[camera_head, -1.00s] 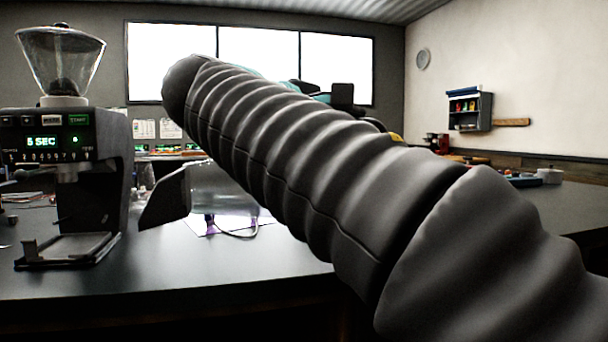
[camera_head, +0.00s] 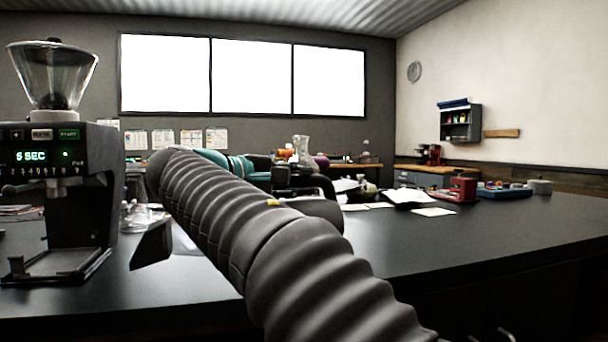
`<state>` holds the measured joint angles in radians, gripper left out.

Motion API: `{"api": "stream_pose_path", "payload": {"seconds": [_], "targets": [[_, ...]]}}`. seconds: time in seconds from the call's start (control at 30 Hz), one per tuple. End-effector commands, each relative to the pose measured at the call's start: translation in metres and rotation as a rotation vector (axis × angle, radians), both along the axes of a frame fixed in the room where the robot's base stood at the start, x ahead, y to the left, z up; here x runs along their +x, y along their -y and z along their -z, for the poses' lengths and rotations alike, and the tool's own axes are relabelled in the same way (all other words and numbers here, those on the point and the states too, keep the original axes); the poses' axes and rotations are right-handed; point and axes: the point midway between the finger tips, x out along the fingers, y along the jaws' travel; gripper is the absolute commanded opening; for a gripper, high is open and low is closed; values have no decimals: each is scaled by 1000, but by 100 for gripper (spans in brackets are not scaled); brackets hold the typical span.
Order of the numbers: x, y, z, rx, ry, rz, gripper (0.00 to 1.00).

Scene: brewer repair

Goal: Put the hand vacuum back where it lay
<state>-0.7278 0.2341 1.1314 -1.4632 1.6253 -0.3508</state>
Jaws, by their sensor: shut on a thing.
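The hand vacuum is dark, with an angular black nozzle (camera_head: 152,245) showing left of my ribbed sleeved arm. Its dark rounded rear body and a small yellow spot show right of the arm. The sleeve hides its middle. My gripper (camera_head: 296,184), black and partly visible behind the sleeve, is shut on the vacuum near its rear; the fingertips are not clear. The vacuum is held above the black counter (camera_head: 440,245), nozzle to the left and tilted down. I cannot make out the place where it lay.
A coffee grinder (camera_head: 85,185) with a clear hopper stands close at the left. Papers (camera_head: 432,212), a red device (camera_head: 457,189) and a blue tray (camera_head: 503,191) lie toward the counter's far right. A glass flask (camera_head: 301,150) stands behind the arm. The right front counter is clear.

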Motion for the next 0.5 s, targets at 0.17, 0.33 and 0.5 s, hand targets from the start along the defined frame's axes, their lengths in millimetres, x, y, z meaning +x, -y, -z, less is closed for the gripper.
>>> {"api": "stream_pose_path", "payload": {"seconds": [0.17,0.33,0.5], "targets": [[-1,1,22,-1,2,0,0],[-1,1,33,0,4,0,0],[-1,1,34,1,4,0,0]]}}
